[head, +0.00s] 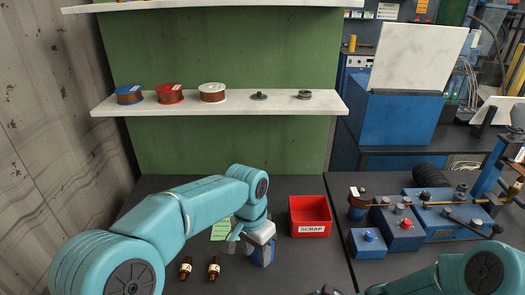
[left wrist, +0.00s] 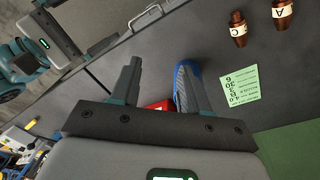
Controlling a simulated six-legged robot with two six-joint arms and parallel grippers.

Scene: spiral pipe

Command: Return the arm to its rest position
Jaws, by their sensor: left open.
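My left arm (head: 150,222), teal, reaches in from the left over the dark bench. Its gripper (head: 243,243) is above the bench, left of the red scrap bin. In the left wrist view the two fingers of this gripper (left wrist: 158,78) stand apart with nothing held between them. A blue object (head: 266,254) shows beside the gripper; in the left wrist view it is partly behind one finger, and I cannot tell whether they touch. My right arm (head: 440,279) is at the lower right; its gripper is mostly cut off by the lower edge.
The red bin (head: 310,228) marked SCRAP stands right of the left gripper. Two brown bottles (head: 200,268) and a green note (head: 221,229) are close by. A shelf (head: 220,104) with spools is behind. Blue apparatus (head: 400,236) fills the right bench.

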